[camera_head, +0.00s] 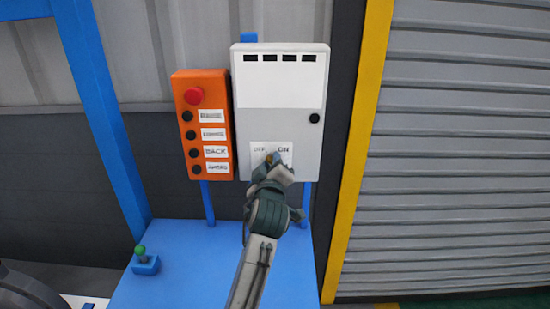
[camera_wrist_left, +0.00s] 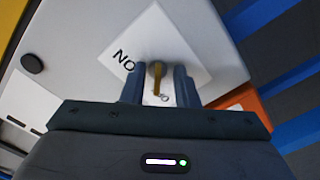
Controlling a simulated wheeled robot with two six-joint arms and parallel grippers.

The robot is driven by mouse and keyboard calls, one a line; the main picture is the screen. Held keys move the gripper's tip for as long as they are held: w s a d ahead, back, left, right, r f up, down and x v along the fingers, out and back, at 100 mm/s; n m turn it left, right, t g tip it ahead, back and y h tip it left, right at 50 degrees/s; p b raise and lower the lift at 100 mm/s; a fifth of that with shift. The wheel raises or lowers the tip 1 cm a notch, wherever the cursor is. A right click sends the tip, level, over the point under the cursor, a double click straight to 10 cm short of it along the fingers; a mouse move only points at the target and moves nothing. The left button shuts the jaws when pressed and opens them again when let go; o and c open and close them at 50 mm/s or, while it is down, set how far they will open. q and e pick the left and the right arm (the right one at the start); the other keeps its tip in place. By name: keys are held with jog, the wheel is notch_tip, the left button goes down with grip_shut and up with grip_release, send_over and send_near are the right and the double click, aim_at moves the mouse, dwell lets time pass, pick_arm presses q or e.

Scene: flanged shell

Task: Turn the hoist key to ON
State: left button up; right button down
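The hoist key (camera_wrist_left: 157,76) is a small brass-coloured key on a white label plate (camera_head: 257,149) low on the front of a light grey control box (camera_head: 247,125). The plate reads OFF at left and ON at right in the head view; the ON lettering shows upside down in the left wrist view. My left gripper (camera_wrist_left: 158,88) is open at the plate, one finger on each side of the key, with visible gaps between them. In the head view, my left gripper (camera_head: 271,168) mostly hides the key. My right gripper is not in view.
An orange button box (camera_head: 203,125) with a red stop button (camera_head: 194,96) hangs just left of the grey box. A small blue box with a green-topped lever (camera_head: 145,262) sits on the blue surface (camera_head: 200,270) below. A yellow post (camera_head: 356,150) and grey shutter (camera_head: 460,150) stand at right.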

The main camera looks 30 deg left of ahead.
pick_arm(q)
jog(key=shift+s+d+r, duration=0.15)
jog(key=shift+s, duration=0.1)
jog(key=shift+s+r, duration=0.1)
jog(key=shift+s, duration=0.05)
jog(key=shift+c, duration=1.1)
grip_shut()
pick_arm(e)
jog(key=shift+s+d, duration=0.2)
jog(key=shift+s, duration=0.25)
